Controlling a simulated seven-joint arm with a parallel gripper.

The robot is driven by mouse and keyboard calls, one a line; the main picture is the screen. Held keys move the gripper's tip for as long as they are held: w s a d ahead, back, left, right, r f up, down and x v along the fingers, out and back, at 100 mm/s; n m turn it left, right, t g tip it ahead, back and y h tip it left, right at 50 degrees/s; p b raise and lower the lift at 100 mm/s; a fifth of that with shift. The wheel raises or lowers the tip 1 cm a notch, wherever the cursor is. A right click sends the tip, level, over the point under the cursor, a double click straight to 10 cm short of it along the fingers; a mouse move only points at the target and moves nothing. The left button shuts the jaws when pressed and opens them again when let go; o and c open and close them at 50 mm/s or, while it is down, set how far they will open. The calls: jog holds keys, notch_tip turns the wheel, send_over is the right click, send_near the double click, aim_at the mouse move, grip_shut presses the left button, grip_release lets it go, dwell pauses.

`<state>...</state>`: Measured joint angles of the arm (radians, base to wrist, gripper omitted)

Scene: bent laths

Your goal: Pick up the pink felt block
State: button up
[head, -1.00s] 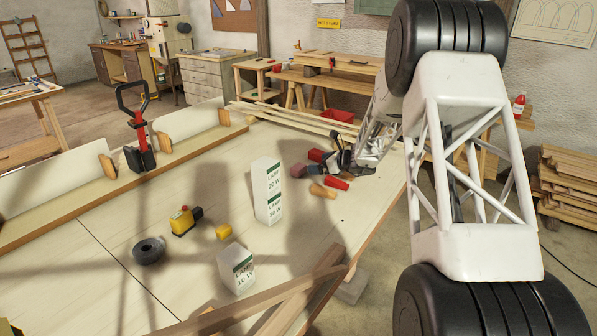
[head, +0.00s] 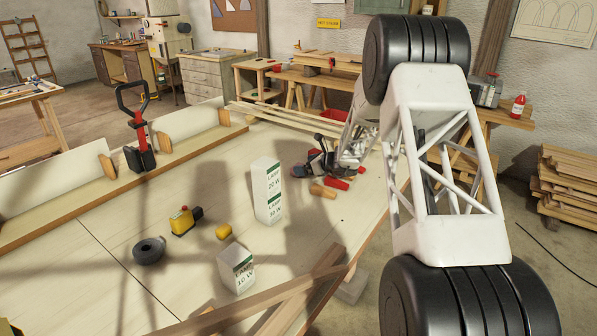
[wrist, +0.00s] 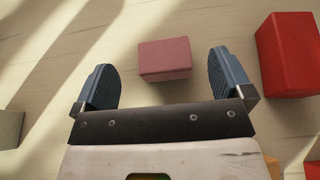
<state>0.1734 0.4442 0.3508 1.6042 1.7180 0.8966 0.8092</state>
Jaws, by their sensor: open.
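The pink felt block (wrist: 165,59) lies on the pale tabletop in the wrist view, a small dusky pink box. My gripper (wrist: 163,66) is open, with one blue-grey finger on each side of the block in the picture. Clear tabletop shows between the block and each finger, and nothing is held. I cannot tell how high the fingertips are above the table.
A red block (wrist: 290,52) lies close to the right finger. A grey block (wrist: 10,128) is at the left edge.

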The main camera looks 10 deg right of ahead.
jog(key=shift+w, duration=0.1)
dwell(0.3)
jog(key=shift+x, duration=2.55)
jog(key=shift+f, duration=0.1)
jog(key=shift+c, duration=0.2)
jog(key=shift+d, duration=0.1)
jog(key=c, duration=1)
